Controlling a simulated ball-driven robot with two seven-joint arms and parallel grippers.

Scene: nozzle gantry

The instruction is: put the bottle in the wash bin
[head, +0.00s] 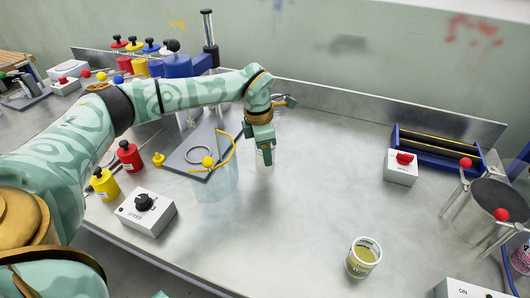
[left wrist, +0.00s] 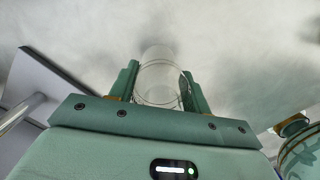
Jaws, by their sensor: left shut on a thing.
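My left gripper (head: 264,148) points down over the table and is shut on a clear, pale bottle (head: 265,168). The bottle hangs between the fingers, roughly upright, just above or touching the table; I cannot tell which. In the left wrist view the see-through bottle (left wrist: 160,82) sits between the two green fingers (left wrist: 158,90). A faint, see-through bluish box shape (head: 214,186) stands to the left of the bottle. I cannot tell whether it is the wash bin. My right gripper is not in view.
A grey plate (head: 186,160) with a ring and yellow hose lies left of the gripper. A white knob box (head: 146,212) is at front left. A cup with yellow contents (head: 363,257) stands at front right. A grey pot (head: 497,200) is far right. The table's middle is clear.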

